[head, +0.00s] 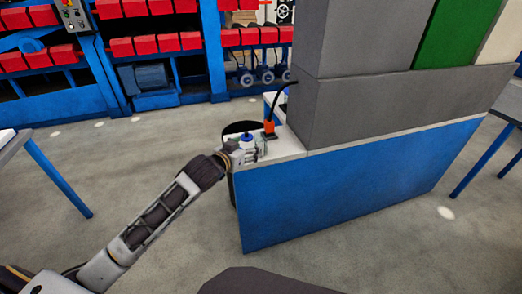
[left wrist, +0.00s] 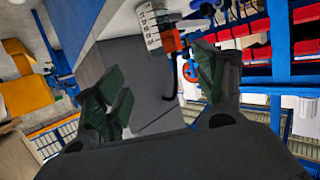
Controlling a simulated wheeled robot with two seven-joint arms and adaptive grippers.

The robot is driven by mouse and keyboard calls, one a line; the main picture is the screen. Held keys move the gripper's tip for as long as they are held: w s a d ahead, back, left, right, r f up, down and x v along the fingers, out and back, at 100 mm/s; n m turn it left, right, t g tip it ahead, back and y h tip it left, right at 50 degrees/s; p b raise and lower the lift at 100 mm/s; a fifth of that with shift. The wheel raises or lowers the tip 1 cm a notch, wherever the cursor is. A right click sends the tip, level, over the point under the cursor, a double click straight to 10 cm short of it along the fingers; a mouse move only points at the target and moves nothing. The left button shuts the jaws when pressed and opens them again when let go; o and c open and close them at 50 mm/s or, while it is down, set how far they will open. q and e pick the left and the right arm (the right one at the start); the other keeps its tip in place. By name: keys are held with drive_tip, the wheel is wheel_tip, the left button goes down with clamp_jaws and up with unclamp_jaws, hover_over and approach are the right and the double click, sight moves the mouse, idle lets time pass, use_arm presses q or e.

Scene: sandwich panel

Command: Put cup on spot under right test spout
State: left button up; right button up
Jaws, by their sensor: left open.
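My left gripper (head: 247,152) is at the near left corner of the white counter top (head: 284,146), close to a small blue-topped item (head: 247,138). I cannot tell whether this item is the cup or whether the gripper touches it. In the left wrist view the left gripper (left wrist: 165,82) has its green-padded fingers spread wide, with nothing held between them. No cup or test spout can be made out for certain in either view. My right gripper is not in view.
An orange plug (head: 269,128) with a black cable stands on the counter by a tall grey panel (head: 340,105). The counter has a blue front (head: 340,185). Blue racks with red bins (head: 135,46) line the back.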

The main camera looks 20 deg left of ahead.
sight(256, 142)
use_arm(q)
drive_tip(key=shift+b+x, duration=0.55)
drive_tip(key=shift+x, duration=2.5)
drive_tip(key=shift+w+f, duration=0.15)
drive_tip(key=shift+w, duration=0.2)
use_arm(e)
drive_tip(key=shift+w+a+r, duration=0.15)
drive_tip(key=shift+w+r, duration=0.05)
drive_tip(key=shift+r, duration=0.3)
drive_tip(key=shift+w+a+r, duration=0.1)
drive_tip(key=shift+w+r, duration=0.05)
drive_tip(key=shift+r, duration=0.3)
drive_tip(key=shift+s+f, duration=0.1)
use_arm(q)
drive_tip(key=shift+w+d, duration=0.1)
